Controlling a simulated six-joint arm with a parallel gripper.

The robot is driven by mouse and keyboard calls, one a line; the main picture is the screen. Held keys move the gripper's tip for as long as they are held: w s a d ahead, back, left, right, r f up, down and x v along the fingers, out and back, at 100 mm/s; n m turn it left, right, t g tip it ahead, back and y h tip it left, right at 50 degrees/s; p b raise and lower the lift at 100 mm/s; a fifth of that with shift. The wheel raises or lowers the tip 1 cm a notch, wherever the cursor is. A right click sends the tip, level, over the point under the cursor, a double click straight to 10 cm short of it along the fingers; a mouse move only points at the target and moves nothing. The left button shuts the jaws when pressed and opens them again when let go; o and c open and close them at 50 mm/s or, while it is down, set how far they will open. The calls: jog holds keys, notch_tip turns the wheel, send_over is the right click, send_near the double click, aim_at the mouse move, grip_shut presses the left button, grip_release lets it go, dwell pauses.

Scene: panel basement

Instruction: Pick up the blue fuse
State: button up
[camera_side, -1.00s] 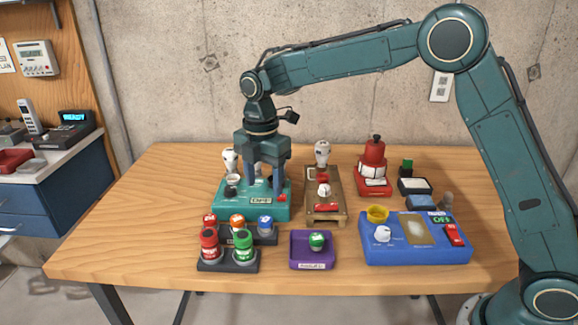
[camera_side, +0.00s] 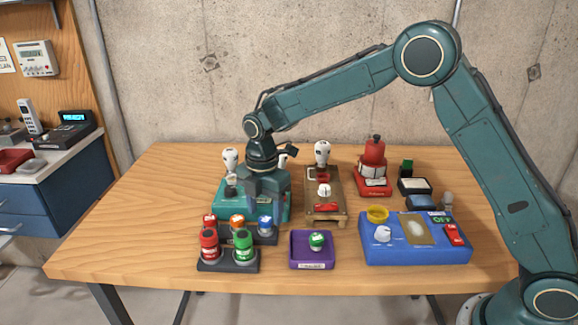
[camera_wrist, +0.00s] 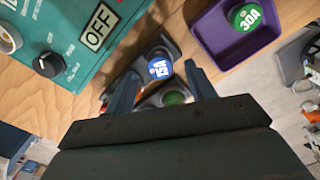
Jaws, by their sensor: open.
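The blue fuse (camera_side: 265,223) stands upright at the right end of a dark rack (camera_side: 263,239), beside an orange and a red fuse. My gripper (camera_side: 265,207) is open and points down just above the blue fuse. In the wrist view the blue fuse (camera_wrist: 159,66), its cap marked "15A", shows between the two fingers of my gripper (camera_wrist: 160,82). I cannot tell whether the fingertips reach down beside it.
A teal box (camera_side: 222,205) marked "OFF" is close behind the rack. Larger red and green fuses (camera_side: 243,245) stand in front in another dark holder. A purple tray (camera_side: 312,265) with a green fuse (camera_side: 316,241) is to the right, with bare wood around it.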

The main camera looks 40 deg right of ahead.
jog(key=shift+f, duration=1.1)
jog(key=shift+c, duration=0.2)
jog(key=c, duration=1)
